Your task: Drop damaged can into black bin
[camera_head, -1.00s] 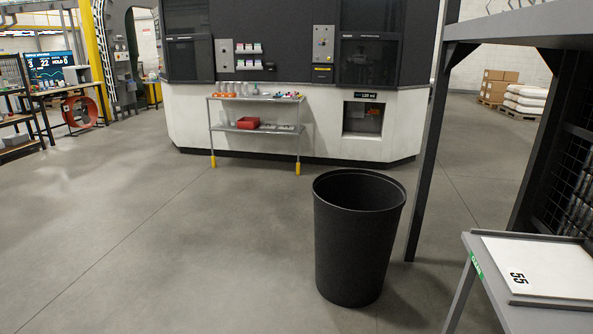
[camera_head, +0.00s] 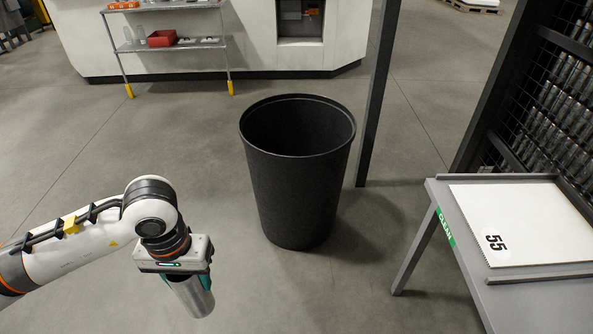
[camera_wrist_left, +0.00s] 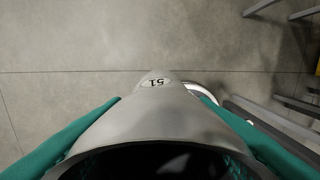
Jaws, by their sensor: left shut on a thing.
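A tall black bin (camera_head: 297,190) stands on the floor in the middle of the head view, its round mouth open upward. My left gripper (camera_head: 182,277) is at the lower left of the bin, apart from it. It is shut on a silver can (camera_head: 196,298) that hangs tilted below it. In the left wrist view the can (camera_wrist_left: 155,125) lies between the teal fingers and carries a label reading 51. I cannot make out any damage on it. The right gripper is not in view.
A grey table (camera_head: 470,285) marked CLEAN, with a white board (camera_head: 530,225) numbered 55, stands at the right. A dark post (camera_head: 379,95) rises behind the bin. A metal rack (camera_head: 178,47) stands at the back. Floor between arm and bin is clear.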

